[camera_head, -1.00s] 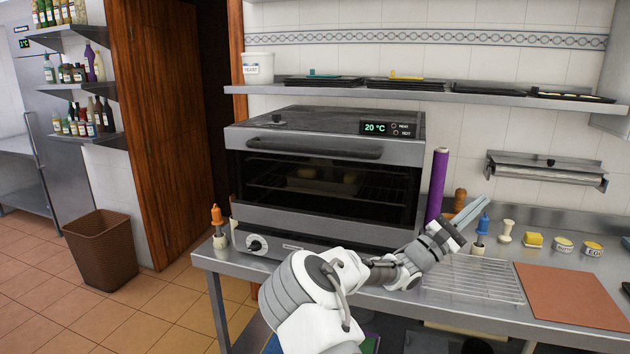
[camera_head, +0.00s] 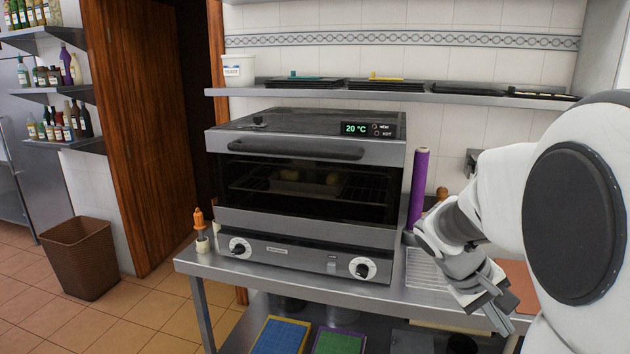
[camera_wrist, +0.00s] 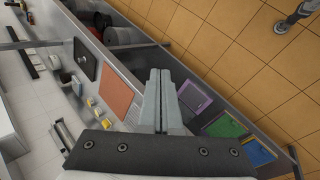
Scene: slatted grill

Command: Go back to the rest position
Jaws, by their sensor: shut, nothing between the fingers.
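My gripper (camera_head: 497,312) is at the lower right in the head view, in front of the counter's front edge, pointing down and to the right. In the wrist view my gripper (camera_wrist: 160,84) has its two grey fingers side by side, shut and empty. My white arm covers the right side of the head view. It hides much of the counter there. The slatted grill (camera_head: 424,270) shows partly behind my arm, lying on the counter to the right of the oven.
A closed oven (camera_head: 300,185) reading 20 °C stands on the steel counter (camera_head: 225,268). A purple roll (camera_head: 418,187) stands beside it. Coloured boards (camera_head: 280,337) lie on the lower shelf. A brown board (camera_wrist: 117,92) lies on the counter. A brown basket (camera_head: 82,258) stands on the floor left.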

